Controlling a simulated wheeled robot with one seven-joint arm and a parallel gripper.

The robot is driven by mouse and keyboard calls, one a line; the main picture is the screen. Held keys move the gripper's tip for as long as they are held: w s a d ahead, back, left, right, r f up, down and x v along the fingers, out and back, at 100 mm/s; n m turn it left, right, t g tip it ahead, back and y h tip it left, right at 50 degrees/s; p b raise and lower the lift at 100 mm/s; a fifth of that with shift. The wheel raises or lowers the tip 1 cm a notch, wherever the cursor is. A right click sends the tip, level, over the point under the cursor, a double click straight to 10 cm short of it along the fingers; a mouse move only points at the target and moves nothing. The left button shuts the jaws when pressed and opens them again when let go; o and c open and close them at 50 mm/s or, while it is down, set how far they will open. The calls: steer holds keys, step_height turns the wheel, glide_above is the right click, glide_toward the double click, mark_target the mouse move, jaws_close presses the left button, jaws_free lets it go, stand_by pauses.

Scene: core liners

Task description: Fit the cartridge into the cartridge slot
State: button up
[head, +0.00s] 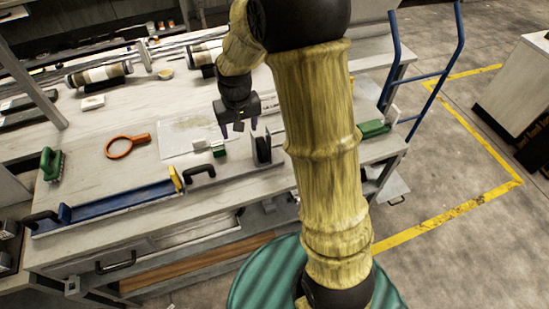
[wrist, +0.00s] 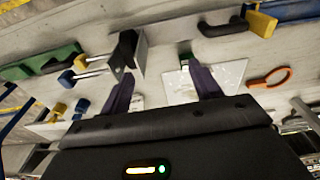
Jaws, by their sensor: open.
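My gripper (head: 240,128) hangs over the workbench with its two purple fingers apart and nothing between them. The fingers also show spread in the wrist view (wrist: 162,88). A small green and white block (head: 217,148), perhaps the cartridge, sits on the bench at the edge of a pale sheet, below and left of my gripper. In the wrist view it is mostly hidden behind a finger. An upright dark and grey holder (head: 262,148) stands right of the block; it also shows in the wrist view (wrist: 141,52). I cannot tell which part is the cartridge slot.
A blue tray (head: 120,205) with a yellow end and black handles lies along the front edge. An orange ring tool (head: 120,147) and a green-handled brush (head: 51,165) lie left. A green tool (head: 374,128) lies right. Striped cylinders (head: 100,74) lie at the back.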

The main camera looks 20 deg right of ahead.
steer(key=s+d+r, duration=0.1)
steer(key=s+d, duration=0.1)
steer(key=s, duration=0.6)
steer(key=s+d+r+t, duration=0.1)
steer(key=s+d, duration=0.2)
steer(key=s, duration=0.5)
steer(key=shift+r, duration=0.25)
steer(key=shift+w, duration=0.1)
steer(key=shift+c, duration=0.4)
